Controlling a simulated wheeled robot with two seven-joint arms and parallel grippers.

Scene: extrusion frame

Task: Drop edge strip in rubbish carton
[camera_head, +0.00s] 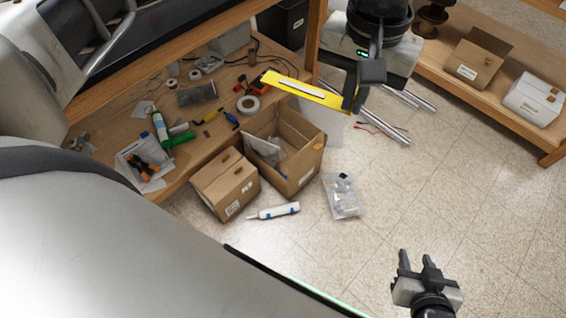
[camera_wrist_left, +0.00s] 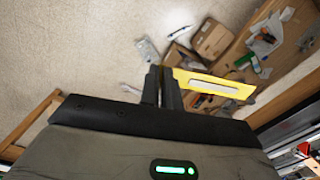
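The edge strip is a flat yellow piece (camera_head: 300,91) with a white label. My left gripper (camera_head: 351,96) is shut on its right end and holds it in the air, so it stretches left towards the workbench. In the left wrist view the strip (camera_wrist_left: 232,88) sticks out to the right from the left gripper's fingers (camera_wrist_left: 162,88). The rubbish carton (camera_head: 308,160) is an open cardboard box on the floor, with pale scraps inside. In the head view it shows below the strip. My right gripper (camera_head: 416,266) is open and empty over the floor at lower right.
A smaller closed box (camera_head: 226,185), a white cartridge (camera_head: 275,211) and a clear plastic bag (camera_head: 342,196) lie around the carton. The cluttered workbench (camera_head: 120,128) is at left. A low shelf (camera_head: 500,98) with boxes stands at upper right. The right floor is clear.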

